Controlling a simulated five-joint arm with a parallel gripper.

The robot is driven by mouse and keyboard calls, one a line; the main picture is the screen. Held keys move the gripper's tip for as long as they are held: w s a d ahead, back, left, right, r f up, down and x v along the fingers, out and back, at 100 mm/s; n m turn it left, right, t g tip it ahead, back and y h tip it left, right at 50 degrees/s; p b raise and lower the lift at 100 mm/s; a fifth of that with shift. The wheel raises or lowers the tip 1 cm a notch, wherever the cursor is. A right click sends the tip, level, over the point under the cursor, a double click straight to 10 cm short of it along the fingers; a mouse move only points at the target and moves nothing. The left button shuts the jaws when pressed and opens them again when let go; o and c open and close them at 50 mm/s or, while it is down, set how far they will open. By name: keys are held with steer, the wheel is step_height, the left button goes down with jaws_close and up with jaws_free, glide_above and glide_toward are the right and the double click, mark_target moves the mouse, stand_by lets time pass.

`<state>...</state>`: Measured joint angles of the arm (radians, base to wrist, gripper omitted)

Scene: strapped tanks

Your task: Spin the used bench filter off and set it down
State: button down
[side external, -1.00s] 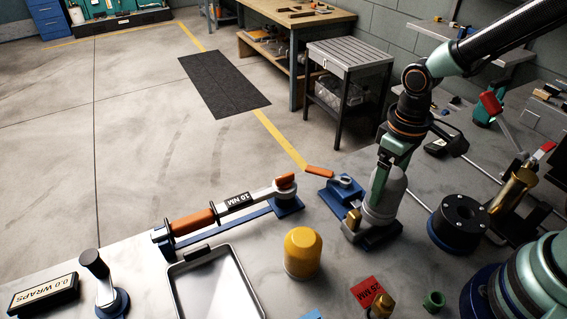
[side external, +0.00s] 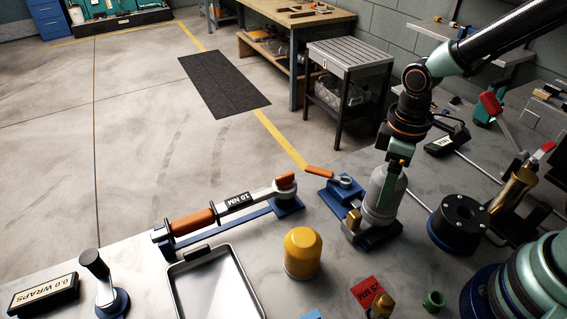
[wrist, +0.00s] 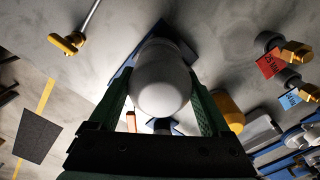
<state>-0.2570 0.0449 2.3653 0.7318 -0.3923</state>
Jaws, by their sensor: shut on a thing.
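The used filter is a grey-white canister (side external: 384,190) standing upright on a dark mount with a blue base (side external: 352,228) at the right of the bench. My gripper (side external: 396,166) comes down from above and is shut on the canister. In the wrist view the canister's rounded end (wrist: 162,85) lies between the two green fingers. The joint between canister and mount is low and partly hidden. A yellow canister (side external: 302,252) stands upright on the bench, apart from my gripper.
An empty metal tray (side external: 252,283) lies at the front. A torque wrench (side external: 222,208) rests in a blue cradle behind it. A blue block with an orange lever (side external: 338,184) stands close left of the grey canister. A black cylinder (side external: 458,222) stands to its right.

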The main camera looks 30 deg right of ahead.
steer(key=n, duration=0.4)
steer(key=shift+r+n, duration=0.1)
steer(key=shift+n, duration=0.2)
steer(key=n, duration=0.2)
steer(key=shift+n, duration=0.3)
steer(key=shift+w+n, duration=0.1)
steer(key=shift+n, duration=0.9)
steer(key=n, duration=0.4)
steer(key=shift+n, duration=0.3)
